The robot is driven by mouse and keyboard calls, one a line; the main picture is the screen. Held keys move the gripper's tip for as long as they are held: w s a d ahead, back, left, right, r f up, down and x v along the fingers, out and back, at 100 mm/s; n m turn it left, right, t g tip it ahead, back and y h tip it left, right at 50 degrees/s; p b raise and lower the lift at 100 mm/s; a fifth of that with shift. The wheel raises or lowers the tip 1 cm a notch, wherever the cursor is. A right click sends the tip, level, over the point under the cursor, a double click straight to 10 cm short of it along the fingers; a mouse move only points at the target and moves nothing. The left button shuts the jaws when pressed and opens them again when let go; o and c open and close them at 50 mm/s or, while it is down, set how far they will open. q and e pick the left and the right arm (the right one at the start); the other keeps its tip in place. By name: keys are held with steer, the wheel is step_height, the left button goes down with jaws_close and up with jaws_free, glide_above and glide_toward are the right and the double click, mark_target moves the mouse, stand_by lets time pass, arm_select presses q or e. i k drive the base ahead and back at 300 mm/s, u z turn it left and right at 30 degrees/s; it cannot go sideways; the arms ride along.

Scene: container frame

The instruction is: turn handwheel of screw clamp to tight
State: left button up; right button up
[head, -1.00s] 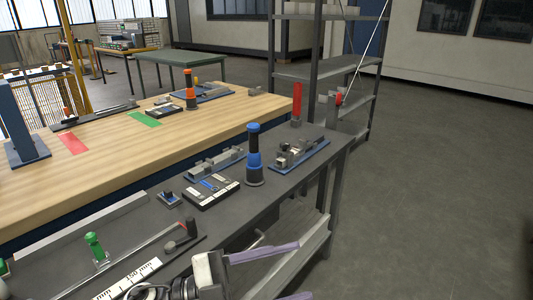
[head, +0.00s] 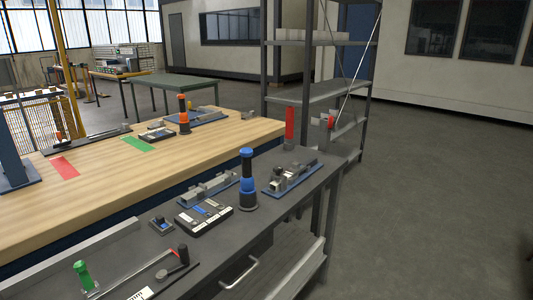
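I cannot make out for certain which object is the screw clamp, and no handwheel shows clearly. A grey vise-like device on a blue base (head: 292,177) stands near the far end of the dark workbench (head: 235,236). A similar low grey device (head: 208,188) lies to its left. A dark upright post with a small grey block (head: 180,258) stands on a flat plate near the bottom of the view. Neither of my grippers shows in the head view.
A blue-and-black cylindrical tool (head: 248,182) stands upright on the bench, beside a dark tray (head: 205,217) of small parts. A green-handled item (head: 83,276) is at lower left. A wooden table (head: 110,172) lies behind. Metal shelving (head: 318,92) stands beyond; open floor lies right.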

mark_target(278, 169)
steer(key=z, duration=1.6)
steer(key=i, duration=2.05)
steer(key=u, duration=3.15)
